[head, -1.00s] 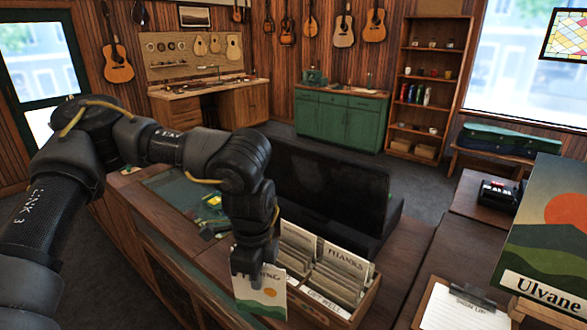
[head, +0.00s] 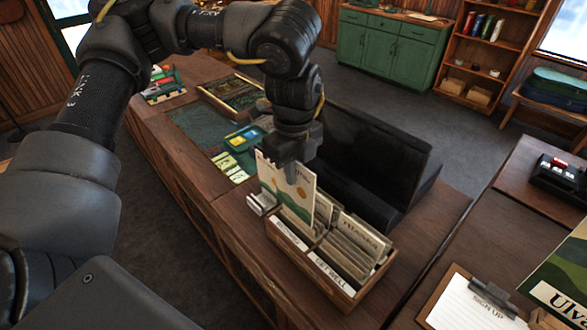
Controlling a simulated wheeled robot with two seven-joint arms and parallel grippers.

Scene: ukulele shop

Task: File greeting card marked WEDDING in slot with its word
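My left gripper (head: 292,176) is shut on the top edge of a cream card (head: 302,203) with green hills and a yellow sun. The gripper covers part of the word on its top, so I cannot read it fully. The card hangs nearly upright over the rear left part of the wooden card box (head: 318,283). Its lower edge is close to or among the cards there; I cannot tell which. The box holds several cards in two columns. One divider (head: 362,233) seems to read THANKS and a front label (head: 329,270) GET WELL. My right gripper is not in view.
A black case or screen (head: 370,160) stands just behind the box. Small packets (head: 238,152) and a dark mat (head: 200,125) lie to the left on the counter. A SIGN UP clipboard (head: 468,305) and a card reader (head: 560,177) are to the right.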

